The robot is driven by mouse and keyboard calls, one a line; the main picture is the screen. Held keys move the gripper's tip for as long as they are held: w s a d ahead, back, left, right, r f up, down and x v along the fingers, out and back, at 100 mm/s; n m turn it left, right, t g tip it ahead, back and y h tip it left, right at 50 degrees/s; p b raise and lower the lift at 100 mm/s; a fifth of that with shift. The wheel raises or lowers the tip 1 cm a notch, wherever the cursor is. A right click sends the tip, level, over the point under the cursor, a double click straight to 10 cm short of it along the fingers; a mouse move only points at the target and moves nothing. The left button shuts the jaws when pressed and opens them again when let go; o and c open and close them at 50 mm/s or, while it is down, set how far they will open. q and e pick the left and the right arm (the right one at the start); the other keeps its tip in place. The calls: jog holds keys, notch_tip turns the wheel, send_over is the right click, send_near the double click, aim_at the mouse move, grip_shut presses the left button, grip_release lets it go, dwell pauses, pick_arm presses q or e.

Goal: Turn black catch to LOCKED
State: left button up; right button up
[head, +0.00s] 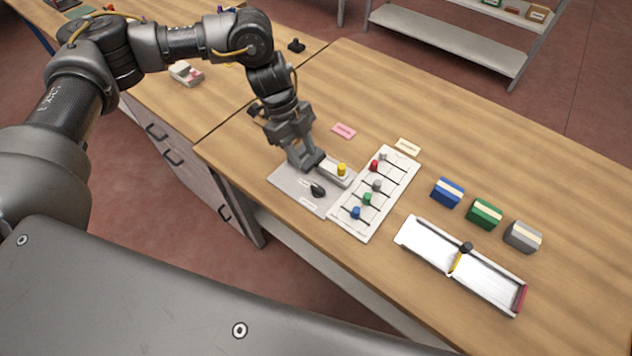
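The black catch (318,190) is a small dark knob on a grey plate (289,176) near the table's front edge. Pale labels lie on the plate on either side of it, too small to read. The catch's exact pointing is hard to tell. My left gripper (314,165) reaches down over the back of the plate, just behind the catch and apart from it in the picture. Its fingertips are close together and small, so I cannot tell whether they are open or shut. My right gripper is not in view.
A yellow knob (341,169) on a pale slide stands just right of the gripper. A white board (347,225) with coloured knobs lies right of the plate. Beyond are a white tray (428,257) and blue (447,192), green (484,214) and grey (522,236) blocks.

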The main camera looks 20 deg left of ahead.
aim_at(318, 187)
pick_arm(q)
jog(key=p+x, duration=0.2)
jog(key=x, duration=0.7)
jog(key=shift+d, duration=0.15)
jog(key=shift+p+x, duration=0.35)
jog(key=shift+x, duration=0.45)
jog(key=shift+c, duration=0.3)
grip_shut()
